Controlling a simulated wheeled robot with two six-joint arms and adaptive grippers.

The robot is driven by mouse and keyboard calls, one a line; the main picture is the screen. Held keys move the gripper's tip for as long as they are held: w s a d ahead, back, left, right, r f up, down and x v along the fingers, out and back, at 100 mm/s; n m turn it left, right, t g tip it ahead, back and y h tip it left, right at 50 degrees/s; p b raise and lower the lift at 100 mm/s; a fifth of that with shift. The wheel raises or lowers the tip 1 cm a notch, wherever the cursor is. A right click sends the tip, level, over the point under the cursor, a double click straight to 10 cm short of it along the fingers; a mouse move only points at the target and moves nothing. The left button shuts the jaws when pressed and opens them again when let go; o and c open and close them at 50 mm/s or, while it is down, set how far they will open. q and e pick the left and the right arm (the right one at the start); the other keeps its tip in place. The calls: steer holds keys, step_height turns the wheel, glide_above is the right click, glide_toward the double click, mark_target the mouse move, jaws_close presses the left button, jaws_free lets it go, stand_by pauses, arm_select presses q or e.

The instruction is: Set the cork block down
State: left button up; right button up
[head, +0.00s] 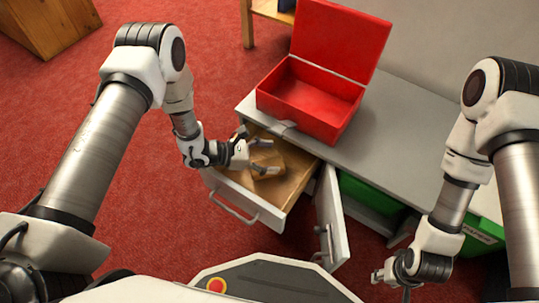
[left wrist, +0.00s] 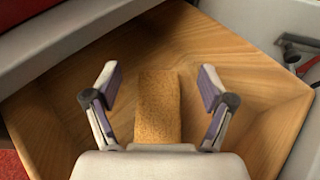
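The cork block (left wrist: 158,105), a tan speckled oblong, lies on the wooden floor of the open drawer (left wrist: 240,50). It also shows in the head view (head: 268,162), partly covered by my gripper. My left gripper (left wrist: 159,68) reaches into the drawer (head: 290,207) with its fingers spread wide, one on each side of the block. Gaps show between the block and both fingers. The near end of the block is hidden behind the gripper body. My right gripper (head: 390,282) is low at the right, away from the block; its finger opening is unclear.
An open red box (head: 300,100) with its lid raised stands on the grey bench top (head: 375,125) behind the drawer. An open cabinet door (head: 332,220) stands right of the drawer. Green bins (head: 370,192) sit under the bench. The right bench top is clear.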

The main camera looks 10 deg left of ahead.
arm_select(q)
steer(key=shift+r, duration=0.35)
steer(key=shift+r+p, duration=0.6)
steer(key=shift+p, duration=0.15)
steer(key=p+v, duration=0.3)
steer(key=v, duration=0.8)
steer(key=shift+a+p, duration=0.3)
steer(key=shift+a, duration=0.15)
steer(key=shift+s, duration=0.25)
